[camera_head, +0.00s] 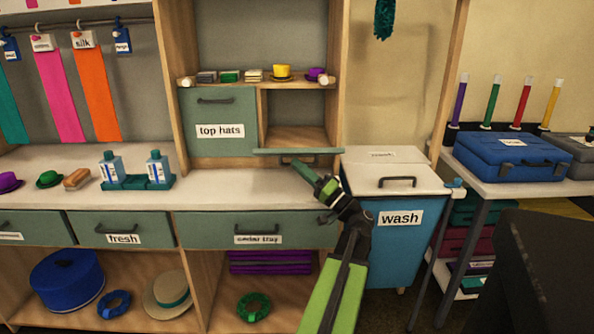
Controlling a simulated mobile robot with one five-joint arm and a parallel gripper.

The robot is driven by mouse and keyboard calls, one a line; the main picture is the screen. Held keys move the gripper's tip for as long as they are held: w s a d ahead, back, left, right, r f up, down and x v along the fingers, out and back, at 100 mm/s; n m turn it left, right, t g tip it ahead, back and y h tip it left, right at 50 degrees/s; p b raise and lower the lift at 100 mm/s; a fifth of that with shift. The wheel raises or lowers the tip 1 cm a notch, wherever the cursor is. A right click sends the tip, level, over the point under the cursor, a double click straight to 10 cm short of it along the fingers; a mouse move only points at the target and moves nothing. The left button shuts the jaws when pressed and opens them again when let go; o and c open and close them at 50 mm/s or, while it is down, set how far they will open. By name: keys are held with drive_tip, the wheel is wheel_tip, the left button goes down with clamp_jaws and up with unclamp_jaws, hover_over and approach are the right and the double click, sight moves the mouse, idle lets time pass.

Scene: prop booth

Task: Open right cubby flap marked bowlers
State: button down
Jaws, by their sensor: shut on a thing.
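The right cubby (297,115) stands open beside the left one. Its grey-green flap (270,152) is folded down and seen nearly edge-on, about level with the cubby's floor. No "bowlers" marking is visible on it from here. A dark handle (317,156) shows just below the flap's edge. My gripper (298,164) reaches up from the lower right and is shut on the handle; the exact contact is small and partly hidden by the fingers. The cubby's visible inside looks empty.
The left flap (219,115), marked "top hats", is closed. Below are the white counter (235,188) and the "cedar tray" drawer (257,230). A blue "wash" bin (392,235) with a white lid stands close to my arm's right. Small items line the shelf above.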

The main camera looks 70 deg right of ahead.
drive_tip(key=shift+s+f+b, duration=0.3)
drive_tip(key=shift+f+b, duration=0.15)
drive_tip(key=shift+f, duration=0.15)
drive_tip(key=shift+s+f+b, duration=0.3)
drive_tip(key=shift+f+b, duration=0.1)
drive_tip(key=shift+f, duration=0.2)
drive_tip(key=shift+s+f+m, duration=0.15)
drive_tip(key=shift+f+m, duration=0.05)
drive_tip(key=shift+m, duration=0.1)
drive_tip(key=shift+d, duration=0.1)
drive_tip(key=c, duration=1.5)
unclamp_jaws()
drive_tip(key=shift+s+f+b, duration=0.15)
drive_tip(key=shift+b, duration=0.2)
drive_tip(key=b+v, duration=0.4)
drive_tip(key=v, duration=0.4)
drive_tip(key=b+v, duration=0.4)
drive_tip(key=v, duration=0.5)
drive_tip(key=shift+a, duration=0.25)
